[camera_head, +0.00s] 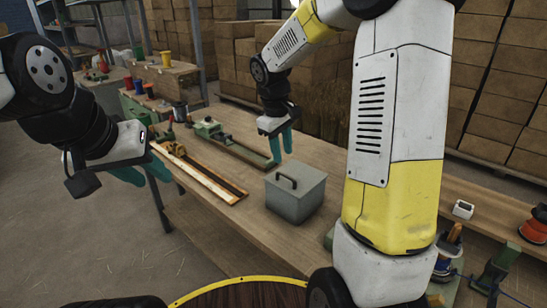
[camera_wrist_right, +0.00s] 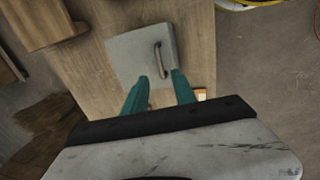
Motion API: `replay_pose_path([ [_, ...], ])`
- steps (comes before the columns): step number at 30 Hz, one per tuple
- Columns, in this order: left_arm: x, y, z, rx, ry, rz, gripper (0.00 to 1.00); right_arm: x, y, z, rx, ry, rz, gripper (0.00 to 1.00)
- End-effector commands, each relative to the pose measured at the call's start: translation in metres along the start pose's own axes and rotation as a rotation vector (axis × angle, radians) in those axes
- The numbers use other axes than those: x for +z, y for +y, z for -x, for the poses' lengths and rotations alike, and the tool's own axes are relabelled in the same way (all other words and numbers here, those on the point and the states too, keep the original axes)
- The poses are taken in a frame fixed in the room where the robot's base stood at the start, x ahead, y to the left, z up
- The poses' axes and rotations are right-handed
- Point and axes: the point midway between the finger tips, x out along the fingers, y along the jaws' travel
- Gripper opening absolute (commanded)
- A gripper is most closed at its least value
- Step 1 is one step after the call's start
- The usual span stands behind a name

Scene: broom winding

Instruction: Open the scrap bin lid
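The scrap bin is a grey metal box (camera_head: 293,203) standing on the workbench. Its lid (camera_head: 304,180) is shut, with a dark bar handle (camera_head: 287,180) on top. In the right wrist view the lid (camera_wrist_right: 132,55) and handle (camera_wrist_right: 159,58) are seen from above. My right gripper (camera_head: 281,152) is open and empty, above and behind the bin. In the right wrist view its teal fingertips (camera_wrist_right: 160,75) are apart, and the handle appears just beyond them. My left gripper (camera_head: 147,178) is open and empty, off the bench's left edge, well away from the bin.
A long wooden rail fixture (camera_head: 205,180) lies left of the bin, with a green tool (camera_head: 208,128) behind it. Small tools (camera_head: 500,265) sit at the right. Cardboard boxes (camera_head: 500,85) are stacked behind.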

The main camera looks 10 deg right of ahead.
Motion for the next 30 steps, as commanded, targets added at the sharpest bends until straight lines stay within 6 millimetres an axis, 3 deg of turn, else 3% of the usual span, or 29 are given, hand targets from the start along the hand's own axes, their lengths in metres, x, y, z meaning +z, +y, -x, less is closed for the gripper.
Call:
replay_pose_path([
  [15,0.0,0.0,0.0,0.0,0.0,0.0,0.36,0.0,0.0,-0.07,-0.002,-0.004,0.002,0.33],
  [27,0.0,0.0,0.0,0.0,0.0,0.0,0.36,-0.001,0.0,-0.079,-0.001,-0.002,0.002,0.33],
  [30,0.0,0.0,0.0,0.0,0.0,0.0,0.36,-0.001,0.0,-0.079,-0.001,-0.001,0.002,0.13],
])
